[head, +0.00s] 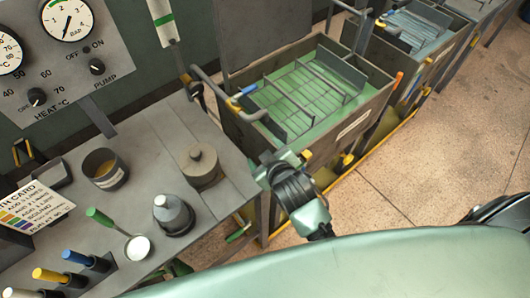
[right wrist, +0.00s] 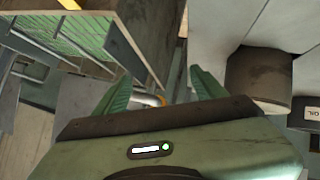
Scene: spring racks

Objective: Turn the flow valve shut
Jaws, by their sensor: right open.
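A small dark valve handle with an orange part, which looks like the flow valve (head: 195,92), sits below the sight tube (head: 164,22) beside the bent pipe (head: 218,88). Which fitting is the flow valve is not certain. My right gripper (head: 272,160) is at the near left corner of the green-liquid tank (head: 345,140), apart from that handle. In the right wrist view its two green fingers (right wrist: 160,88) are spread, with nothing clearly held between them. A small orange piece (right wrist: 161,101) shows behind them. My left gripper is not in view.
Yellow taps (head: 348,159) stick out from the tank front. The floor (head: 450,150) at right is clear.

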